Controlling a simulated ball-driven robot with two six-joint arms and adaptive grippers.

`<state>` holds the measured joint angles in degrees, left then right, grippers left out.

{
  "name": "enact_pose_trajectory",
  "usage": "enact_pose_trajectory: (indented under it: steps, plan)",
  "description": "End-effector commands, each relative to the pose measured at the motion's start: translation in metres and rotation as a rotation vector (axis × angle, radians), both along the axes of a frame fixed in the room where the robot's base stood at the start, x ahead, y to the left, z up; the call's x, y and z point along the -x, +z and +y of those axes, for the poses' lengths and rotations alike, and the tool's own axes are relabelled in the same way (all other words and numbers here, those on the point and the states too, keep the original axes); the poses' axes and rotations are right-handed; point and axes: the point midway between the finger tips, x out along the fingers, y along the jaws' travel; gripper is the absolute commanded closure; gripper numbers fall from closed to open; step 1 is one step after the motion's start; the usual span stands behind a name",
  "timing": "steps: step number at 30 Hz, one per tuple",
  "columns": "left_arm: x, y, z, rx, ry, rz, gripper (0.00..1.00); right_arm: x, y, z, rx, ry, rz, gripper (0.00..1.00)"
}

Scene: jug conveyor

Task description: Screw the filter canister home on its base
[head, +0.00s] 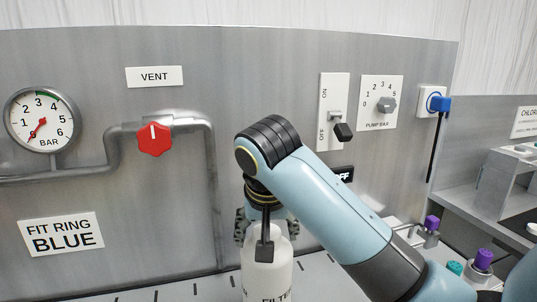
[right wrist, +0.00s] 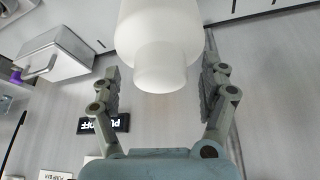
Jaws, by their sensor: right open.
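The white filter canister (head: 280,270) stands upright at the bottom middle of the head view, its label cut off by the frame edge. In the right wrist view the canister (right wrist: 158,30) shows as a pale body with a narrower round end. My right gripper (head: 266,228) is over the canister's top, pointing down. In the right wrist view its two fingers (right wrist: 160,70) are spread, one on each side of the canister, with visible gaps. The canister's base and lower end are out of view. My left gripper is not in view.
A steel panel stands behind, with a pressure gauge (head: 41,120), red vent knob (head: 155,139), pipe, pump switch (head: 335,115) and dial (head: 386,104). A sign (head: 61,234) reads "FIT RING BLUE". Purple-capped items (head: 432,224) stand on the right.

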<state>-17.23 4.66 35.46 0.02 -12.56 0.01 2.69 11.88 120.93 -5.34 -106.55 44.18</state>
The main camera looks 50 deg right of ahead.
Motion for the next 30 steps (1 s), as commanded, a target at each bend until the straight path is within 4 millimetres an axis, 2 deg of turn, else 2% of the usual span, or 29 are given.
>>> enact_pose_trajectory:
  steps: [7,12,26,28,30]
  plan:
    - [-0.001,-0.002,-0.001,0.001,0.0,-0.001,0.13,0.002,0.0,-0.004,0.008,0.311,0.001,0.22]
    - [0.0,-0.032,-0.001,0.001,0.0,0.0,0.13,0.002,-0.005,-0.006,0.01,0.564,0.001,0.22]
    - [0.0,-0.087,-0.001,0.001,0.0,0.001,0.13,0.0,-0.003,-0.01,0.008,1.243,0.003,0.22]
    - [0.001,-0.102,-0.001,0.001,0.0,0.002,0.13,-0.001,0.005,-0.008,0.012,1.277,-0.004,0.22]
    - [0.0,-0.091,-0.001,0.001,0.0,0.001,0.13,-0.001,0.03,-0.007,0.006,1.273,-0.004,0.22]
